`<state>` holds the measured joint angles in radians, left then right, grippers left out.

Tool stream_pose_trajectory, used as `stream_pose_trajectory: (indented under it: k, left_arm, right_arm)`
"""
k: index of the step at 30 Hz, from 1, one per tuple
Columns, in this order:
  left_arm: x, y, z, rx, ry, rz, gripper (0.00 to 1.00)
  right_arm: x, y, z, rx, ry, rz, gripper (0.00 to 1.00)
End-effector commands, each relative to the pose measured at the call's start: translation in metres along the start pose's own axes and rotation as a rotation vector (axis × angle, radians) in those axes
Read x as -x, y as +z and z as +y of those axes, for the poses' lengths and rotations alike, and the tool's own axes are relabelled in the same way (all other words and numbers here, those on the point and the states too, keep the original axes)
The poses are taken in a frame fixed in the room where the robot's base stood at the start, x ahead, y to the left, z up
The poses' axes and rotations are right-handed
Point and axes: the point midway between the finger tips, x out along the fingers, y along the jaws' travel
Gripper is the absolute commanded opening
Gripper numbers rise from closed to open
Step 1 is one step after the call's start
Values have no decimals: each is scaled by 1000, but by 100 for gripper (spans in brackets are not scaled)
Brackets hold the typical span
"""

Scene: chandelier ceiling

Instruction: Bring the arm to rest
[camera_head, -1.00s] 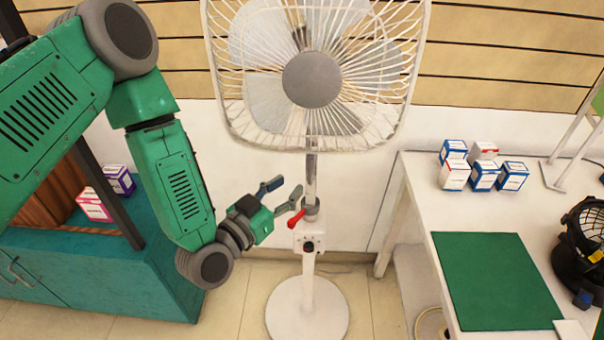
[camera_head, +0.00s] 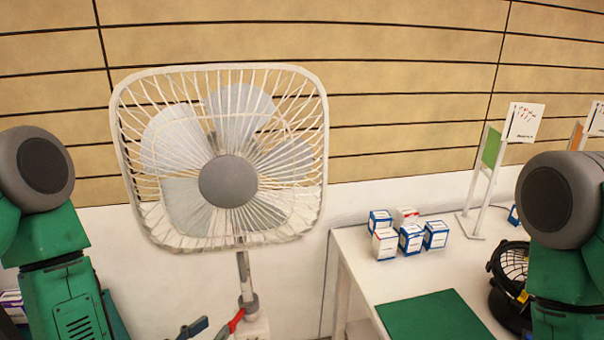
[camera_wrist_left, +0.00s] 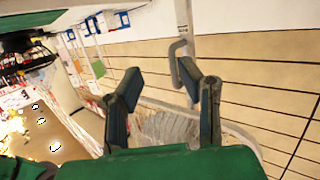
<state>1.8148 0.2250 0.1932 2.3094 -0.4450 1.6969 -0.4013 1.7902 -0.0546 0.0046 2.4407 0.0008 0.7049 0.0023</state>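My left arm (camera_head: 70,290) stands at the left edge of the head view. Only the tip of my left gripper (camera_head: 194,328) shows at the bottom edge, left of a red lever (camera_head: 236,319) on the fan's pole. In the left wrist view, the two fingers of my left gripper (camera_wrist_left: 160,88) are apart, with nothing held between them. My right arm (camera_head: 560,250) shows at the right edge of the head view. Its gripper is out of view.
A white standing fan (camera_head: 228,181) stands in front of the plank wall. On the right, a white table (camera_head: 350,243) carries several small boxes (camera_head: 411,238), a green mat (camera_head: 435,315), a stand (camera_head: 480,190) and a small black fan (camera_head: 510,268).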

Motion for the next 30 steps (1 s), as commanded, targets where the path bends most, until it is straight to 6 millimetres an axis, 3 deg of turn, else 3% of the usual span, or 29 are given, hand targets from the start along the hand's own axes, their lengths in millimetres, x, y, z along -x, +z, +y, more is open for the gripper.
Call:
stream_pose_trajectory:
  k: [2,6,9,12,15,18,30]
  left_arm:
    - [12,51,8,19,24,-198,33]
    - [61,141,11,77,4,-610,33]
    - [109,188,7,121,-57,-876,33]
    - [154,216,1,160,-132,-1082,33]
    - [186,229,-3,189,-197,-1217,33]
    - [203,234,-6,205,-234,-1284,33]
    - [206,234,-6,210,-241,-1299,33]
  right_arm:
    - [-8,1,0,0,0,-1,0]
    - [-18,2,0,0,0,-1,0]
    - [-24,2,0,0,0,-1,0]
    - [-28,2,0,0,0,-1,0]
    - [-30,2,0,0,0,-1,0]
    - [-31,2,0,0,0,-1,0]
    - [-31,2,0,0,0,-1,0]
